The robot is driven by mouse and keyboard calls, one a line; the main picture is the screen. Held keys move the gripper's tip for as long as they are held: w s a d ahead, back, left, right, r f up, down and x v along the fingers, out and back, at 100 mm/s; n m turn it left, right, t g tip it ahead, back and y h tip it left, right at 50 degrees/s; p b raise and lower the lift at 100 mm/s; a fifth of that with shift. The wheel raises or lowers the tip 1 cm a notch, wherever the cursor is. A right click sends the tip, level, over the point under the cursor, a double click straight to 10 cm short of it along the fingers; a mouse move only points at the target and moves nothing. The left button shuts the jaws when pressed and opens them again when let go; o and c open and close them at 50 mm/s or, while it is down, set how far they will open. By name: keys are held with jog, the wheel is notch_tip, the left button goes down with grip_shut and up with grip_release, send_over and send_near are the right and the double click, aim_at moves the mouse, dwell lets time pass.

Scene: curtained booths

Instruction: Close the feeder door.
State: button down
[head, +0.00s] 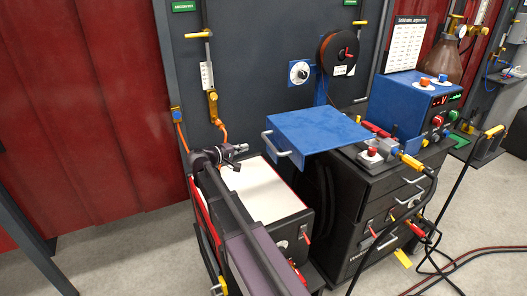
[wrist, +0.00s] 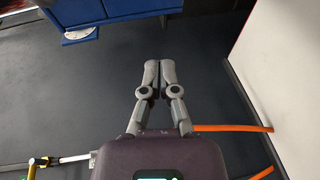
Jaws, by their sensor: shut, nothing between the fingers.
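The feeder door looks to be the flat blue panel (head: 318,130) with a pale bar handle (head: 274,147) on its left edge. It stands out level, with the wire spool (head: 336,53) exposed behind it. My gripper (head: 243,149) is left of the handle, with a gap between them in the head view. In the wrist view my gripper (wrist: 158,66) has its fingers together and holds nothing. A blue part (wrist: 112,10) shows at the top edge there; I cannot tell whether it is the door. The handle is not clearly seen in the wrist view.
A white-topped box (head: 262,190) stands below and beside my arm. A black drawer cabinet (head: 385,195) stands under the panel, with a blue power unit (head: 410,103) to the right. An orange hose (wrist: 225,128) runs close to my gripper. Cables lie on the floor at right.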

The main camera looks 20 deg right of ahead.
jog(key=w, duration=0.1)
jog(key=w+h+b, duration=0.1)
jog(key=w+t, duration=0.1)
jog(key=shift+a+r+n+h, duration=0.2)
jog(key=shift+r+n+h, duration=0.15)
jog(key=shift+n+h, duration=0.05)
jog(key=x, duration=1)
jog(key=shift+s+a, duration=0.15)
jog(key=shift+s, duration=1.9)
jog(key=shift+s, duration=0.15)
